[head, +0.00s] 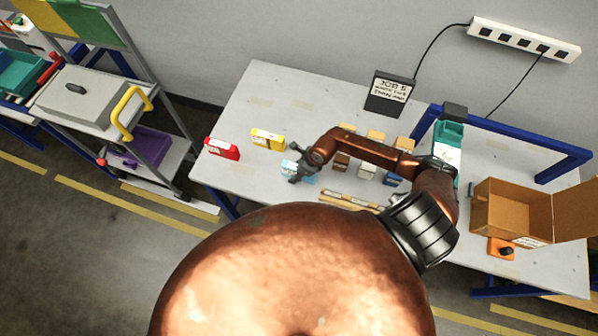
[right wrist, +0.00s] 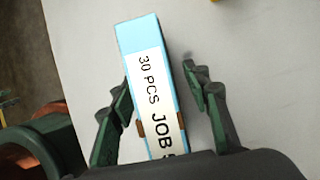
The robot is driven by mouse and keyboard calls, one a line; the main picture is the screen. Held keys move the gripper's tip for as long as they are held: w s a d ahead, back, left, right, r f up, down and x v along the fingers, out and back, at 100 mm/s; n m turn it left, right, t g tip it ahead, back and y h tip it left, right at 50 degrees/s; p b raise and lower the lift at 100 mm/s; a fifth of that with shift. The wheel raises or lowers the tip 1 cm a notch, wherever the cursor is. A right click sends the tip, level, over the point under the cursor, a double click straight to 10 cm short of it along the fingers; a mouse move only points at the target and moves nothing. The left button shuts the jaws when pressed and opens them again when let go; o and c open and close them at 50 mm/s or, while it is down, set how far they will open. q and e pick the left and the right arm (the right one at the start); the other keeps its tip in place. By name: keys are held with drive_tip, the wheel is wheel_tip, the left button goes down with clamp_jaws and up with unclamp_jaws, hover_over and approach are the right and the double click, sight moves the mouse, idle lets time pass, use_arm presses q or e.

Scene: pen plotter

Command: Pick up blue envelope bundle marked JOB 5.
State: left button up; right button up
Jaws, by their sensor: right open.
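The blue envelope bundle (right wrist: 148,38) has a white label reading "30 PCS JOB" and a partly hidden figure. In the right wrist view it lies between the two fingers of my open right gripper (right wrist: 160,105), with its lower end hidden by the gripper body. In the head view the bundle (head: 290,166) is on the grey table, partly covered by my right gripper (head: 297,176). My left gripper is not in view.
A red bundle (head: 221,149) and a yellow bundle (head: 268,139) stand to the left and behind. Several other bundles stand behind my right arm. A black sign (head: 389,93) stands at the back. An open cardboard box (head: 497,208) is at the right. The table's left front is clear.

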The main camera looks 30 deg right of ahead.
drive_tip(key=shift+f, duration=0.2)
drive_tip(key=shift+c, duration=0.5)
clamp_jaws()
